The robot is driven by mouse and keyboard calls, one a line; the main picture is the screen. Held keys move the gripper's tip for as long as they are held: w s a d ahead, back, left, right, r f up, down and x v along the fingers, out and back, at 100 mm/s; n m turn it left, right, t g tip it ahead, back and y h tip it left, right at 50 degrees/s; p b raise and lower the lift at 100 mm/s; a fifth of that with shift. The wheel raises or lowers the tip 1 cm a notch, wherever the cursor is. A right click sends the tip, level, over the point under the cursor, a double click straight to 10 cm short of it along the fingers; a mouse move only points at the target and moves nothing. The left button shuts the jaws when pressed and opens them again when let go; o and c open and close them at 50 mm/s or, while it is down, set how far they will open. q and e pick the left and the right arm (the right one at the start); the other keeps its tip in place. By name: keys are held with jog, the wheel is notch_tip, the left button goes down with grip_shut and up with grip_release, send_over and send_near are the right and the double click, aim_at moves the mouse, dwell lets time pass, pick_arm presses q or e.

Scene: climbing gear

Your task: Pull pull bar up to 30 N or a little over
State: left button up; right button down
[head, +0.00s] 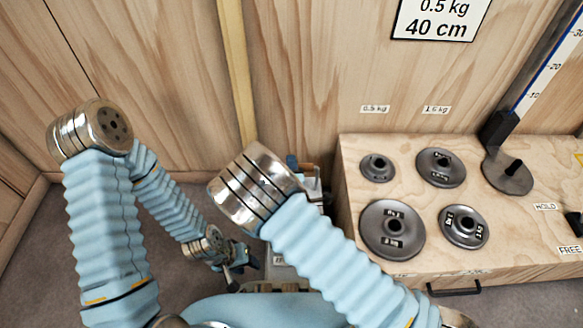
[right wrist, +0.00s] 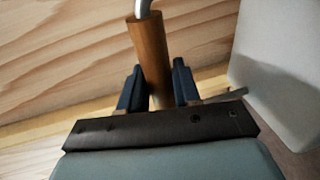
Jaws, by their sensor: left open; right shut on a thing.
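The pull bar (right wrist: 150,52) is a brown wooden cylinder with a bent metal rod at its upper end in the right wrist view. My right gripper (right wrist: 160,92) has its two dark blue fingers on either side of it and is shut on it. The bar tilts slightly. In the head view the bar is hidden behind my right arm. My left gripper (head: 238,274) is low, left of centre, open, over the floor area and away from the bar. No force reading is legible in either view.
A wooden bench (head: 350,150) at right holds several dark weight discs, including a large one (head: 392,229). A marked scale (head: 548,72) rises behind it. A sign (head: 440,20) reads "0.5 kg 40 cm". A black handle (head: 455,289) is on the bench front. Wood-panelled walls stand behind.

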jog(key=shift+r+p, duration=0.7)
jog(key=shift+r, duration=0.5)
jog(key=shift+f, duration=0.15)
dwell(0.5)
jog(key=shift+f+b, duration=1.95)
jog(key=shift+f, duration=0.1)
jog(key=c, duration=0.7)
grip_release()
